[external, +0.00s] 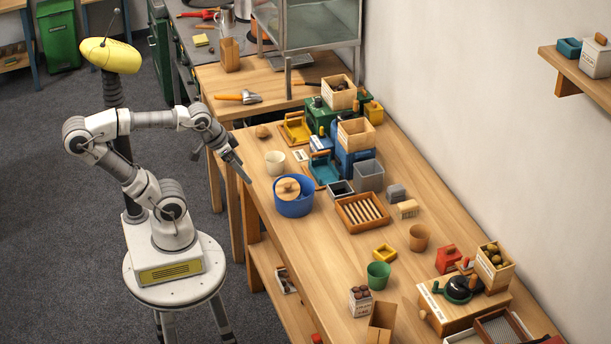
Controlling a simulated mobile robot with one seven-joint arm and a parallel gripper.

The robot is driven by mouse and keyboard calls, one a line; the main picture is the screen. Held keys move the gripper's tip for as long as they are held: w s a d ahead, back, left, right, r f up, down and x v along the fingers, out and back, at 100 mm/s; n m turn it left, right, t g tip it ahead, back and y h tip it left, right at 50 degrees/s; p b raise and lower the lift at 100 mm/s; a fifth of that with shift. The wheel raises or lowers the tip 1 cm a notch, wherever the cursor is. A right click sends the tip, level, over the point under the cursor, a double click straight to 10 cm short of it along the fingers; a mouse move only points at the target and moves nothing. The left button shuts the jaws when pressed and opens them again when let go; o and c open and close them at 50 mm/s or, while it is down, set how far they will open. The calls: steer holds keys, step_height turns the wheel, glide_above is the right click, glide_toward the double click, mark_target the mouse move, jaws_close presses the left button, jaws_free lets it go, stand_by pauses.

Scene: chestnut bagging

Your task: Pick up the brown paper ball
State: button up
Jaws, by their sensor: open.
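A small brown, rounded lump that looks like the brown paper ball (262,132) lies on the wooden table (440,190) near its far left edge.
A yellow tray (296,128) and a teal tray (322,168) are to the right. Bare wood surrounds the ball.

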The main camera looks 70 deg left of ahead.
steer(key=shift+w, duration=0.1)
steer(key=m+g+y+b, duration=0.8)
steer(key=m+y+b, duration=0.4)
steer(key=m, duration=0.4)
glide_above(265, 134)
steer(key=w+d, duration=0.2)
steer(key=d, duration=1.1)
steer(key=shift+y, duration=0.6)
step_height(265, 134, down, 21)
steer(key=shift+s+a+r+p, duration=0.1)
steer(key=shift+s+r+p, duration=0.1)
steer(key=shift+p, duration=0.2)
steer(key=b+x, duration=0.1)
steer(key=x, duration=0.5)
steer(key=b+x, duration=0.1)
steer(key=x, duration=0.5)
steer(key=shift+w, duration=0.25)
steer(key=x, duration=0.2)
steer(key=f+b+x, duration=0.1)
steer(key=x, duration=0.2)
steer(key=shift+w, duration=0.25)
steer(key=shift+a, duration=0.15)
steer(key=shift+c, duration=0.3)
